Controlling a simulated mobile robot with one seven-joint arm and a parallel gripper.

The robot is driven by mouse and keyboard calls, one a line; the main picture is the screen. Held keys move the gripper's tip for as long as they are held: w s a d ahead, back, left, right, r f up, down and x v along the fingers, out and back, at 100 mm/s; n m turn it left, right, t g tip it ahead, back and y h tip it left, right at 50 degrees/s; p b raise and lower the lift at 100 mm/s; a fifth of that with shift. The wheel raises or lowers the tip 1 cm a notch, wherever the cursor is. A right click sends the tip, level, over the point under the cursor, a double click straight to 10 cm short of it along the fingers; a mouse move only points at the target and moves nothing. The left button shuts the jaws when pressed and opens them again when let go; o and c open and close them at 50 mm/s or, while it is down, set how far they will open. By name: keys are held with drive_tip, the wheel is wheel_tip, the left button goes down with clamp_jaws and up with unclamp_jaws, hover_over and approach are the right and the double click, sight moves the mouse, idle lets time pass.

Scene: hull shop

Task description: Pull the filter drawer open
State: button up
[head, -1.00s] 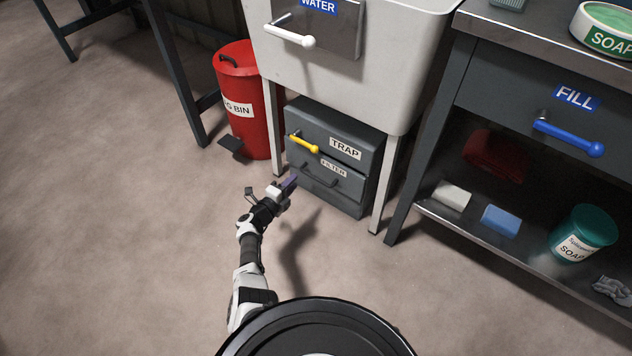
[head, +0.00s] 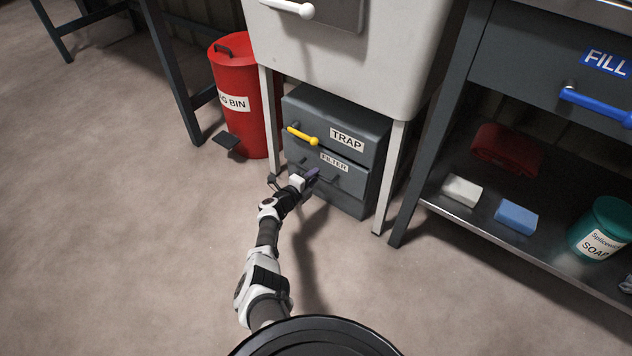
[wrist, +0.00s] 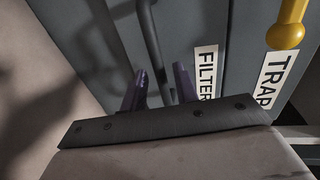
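The filter drawer (head: 347,181) is the lower, grey front of a small cabinet under the white sink, marked FILTER. It looks shut. Its dark bar handle (wrist: 151,42) runs across the front in the wrist view; in the head view my gripper partly hides it. My gripper (head: 313,173) is at the handle's height, just in front of the drawer. In the wrist view, my gripper's two purple fingers (wrist: 160,85) are apart, with the handle's bar ahead between them. I cannot tell whether they touch it.
The TRAP drawer with its yellow lever (head: 302,136) is directly above. White sink legs (head: 391,175) flank the cabinet. A red bin (head: 236,110) stands left, and a shelf bench (head: 450,208) with soap and sponges stands right. The floor in front is clear.

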drive_tip(key=shift+b+x, duration=0.7)
drive_tip(key=shift+x, duration=0.5)
clamp_jaws()
